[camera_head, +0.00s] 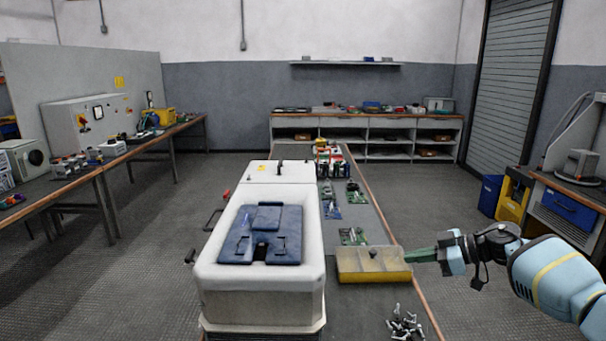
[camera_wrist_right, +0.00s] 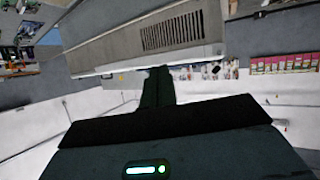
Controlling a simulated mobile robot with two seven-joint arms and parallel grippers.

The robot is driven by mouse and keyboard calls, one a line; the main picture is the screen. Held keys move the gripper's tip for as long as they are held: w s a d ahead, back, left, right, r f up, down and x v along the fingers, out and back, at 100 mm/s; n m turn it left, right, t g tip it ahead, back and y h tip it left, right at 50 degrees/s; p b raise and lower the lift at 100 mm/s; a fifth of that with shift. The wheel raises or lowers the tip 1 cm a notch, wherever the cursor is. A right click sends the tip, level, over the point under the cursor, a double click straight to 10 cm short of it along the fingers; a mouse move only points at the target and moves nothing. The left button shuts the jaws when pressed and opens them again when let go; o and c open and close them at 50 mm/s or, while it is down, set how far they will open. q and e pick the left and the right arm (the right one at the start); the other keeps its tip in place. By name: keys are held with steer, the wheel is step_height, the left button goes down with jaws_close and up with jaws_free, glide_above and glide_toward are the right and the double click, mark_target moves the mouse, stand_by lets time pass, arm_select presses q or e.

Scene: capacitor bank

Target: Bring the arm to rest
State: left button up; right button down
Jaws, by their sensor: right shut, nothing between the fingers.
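My right gripper (camera_head: 416,256) reaches in from the right in the head view, with its dark green fingers shut and empty. Its fingertips are at the right end of a yellow tray (camera_head: 408,274) with a grey inside; I cannot tell whether they touch it. In the right wrist view the shut fingers (camera_wrist_right: 158,78) point up toward a grey vented surface (camera_wrist_right: 175,33). My left gripper is in neither view.
A white tub (camera_head: 312,250) with blue panels (camera_head: 240,245) stands left of the tray. Loose metal parts (camera_head: 404,325) lie on the bench in front of the tray. Green boards (camera_head: 354,236) lie behind it. Open floor (camera_head: 425,200) is right of the bench.

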steer(key=s+a+f+m+t, duration=0.1)
steer(key=s+a+f+t, duration=0.1)
steer(key=s+f, duration=0.3)
steer(key=s+a+f+m+t, duration=0.1)
steer(key=s+a+f+t, duration=0.1)
steer(key=s+f, duration=0.4)
steer(key=s+a+f+m+t, duration=0.1)
steer(key=s+f, duration=0.4)
steer(key=f, duration=0.7)
steer(key=shift+s+a+f+m+t+h, duration=0.1)
steer(key=shift+a+m+t+h, duration=0.1)
steer(key=shift+a+t, duration=0.15)
steer(key=shift+s+a+f+m+t+h, duration=0.1)
steer(key=shift+a+m+t, duration=0.15)
steer(key=shift+a, duration=0.1)
steer(key=s+d+f+m+g+h, duration=0.1)
steer(key=s+d+f+h, duration=0.25)
steer(key=s, duration=0.75)
steer(key=s+d+f+m+g+h, duration=0.1)
steer(key=s+d+f+g+h, duration=0.2)
steer(key=s, duration=0.8)
steer(key=s+d+f+h, duration=0.3)
steer(key=s+d+f, duration=0.15)
steer(key=s, duration=0.55)
steer(key=a+m+t, duration=0.1)
steer(key=a+m, duration=0.4)
steer(key=a, duration=0.6)
steer(key=shift+s+r+m, duration=0.15)
steer(key=shift+m, duration=0.2)
